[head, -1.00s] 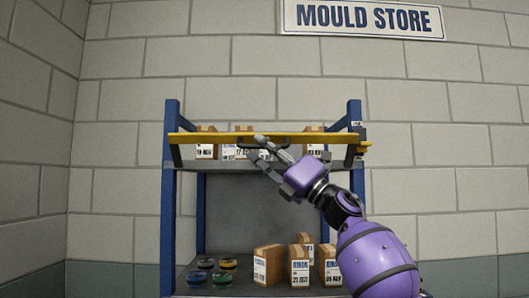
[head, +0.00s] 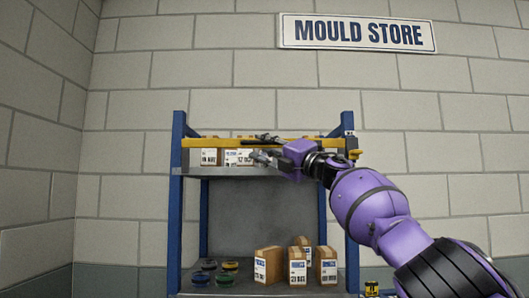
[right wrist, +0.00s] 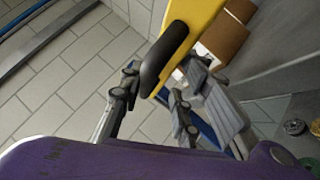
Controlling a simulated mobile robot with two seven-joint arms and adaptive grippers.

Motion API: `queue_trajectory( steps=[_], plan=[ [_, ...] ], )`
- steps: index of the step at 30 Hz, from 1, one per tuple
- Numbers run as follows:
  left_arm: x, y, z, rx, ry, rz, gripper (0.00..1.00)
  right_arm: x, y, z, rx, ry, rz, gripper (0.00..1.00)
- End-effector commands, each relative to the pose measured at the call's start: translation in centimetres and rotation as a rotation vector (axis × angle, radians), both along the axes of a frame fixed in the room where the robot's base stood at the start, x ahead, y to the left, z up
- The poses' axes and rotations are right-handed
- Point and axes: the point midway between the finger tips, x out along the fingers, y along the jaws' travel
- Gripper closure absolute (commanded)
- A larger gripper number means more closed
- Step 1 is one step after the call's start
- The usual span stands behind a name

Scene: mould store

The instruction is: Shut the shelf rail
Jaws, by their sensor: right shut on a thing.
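The shelf rail (head: 215,142) is a yellow bar running level across the front of the upper shelf, between the two blue posts. Its black handle (head: 262,138) is near the middle; the handle also shows large in the right wrist view (right wrist: 165,54). My right gripper (head: 261,153) reaches in from the right and is shut on the handle; in the right wrist view its fingers (right wrist: 157,95) lie on either side of the handle's lower end. A yellow piece (head: 353,154) sits at the right post. Whether the rail is fully seated cannot be told. My left gripper is out of view.
Labelled cartons (head: 208,157) stand on the upper shelf (head: 215,171) behind the rail. More cartons (head: 268,265) and several round coloured discs (head: 226,278) are on the lower level. The blue right post (head: 350,220) stands close to my arm. The wall is behind.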

Motion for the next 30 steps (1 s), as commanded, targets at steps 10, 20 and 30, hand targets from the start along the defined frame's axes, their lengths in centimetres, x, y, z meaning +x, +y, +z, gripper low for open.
queue_trajectory(
  steps=[10,20,30],
  plan=[
    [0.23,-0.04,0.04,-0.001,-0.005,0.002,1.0,-0.65,-0.2,2.8,0.015,-0.03,-0.002,1.0],
    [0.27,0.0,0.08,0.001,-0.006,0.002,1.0,-0.67,-0.18,2.89,0.014,-0.032,0.0,1.0],
    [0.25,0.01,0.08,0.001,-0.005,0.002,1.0,-0.68,-0.11,2.81,0.014,-0.031,0.002,0.7]
  ],
)
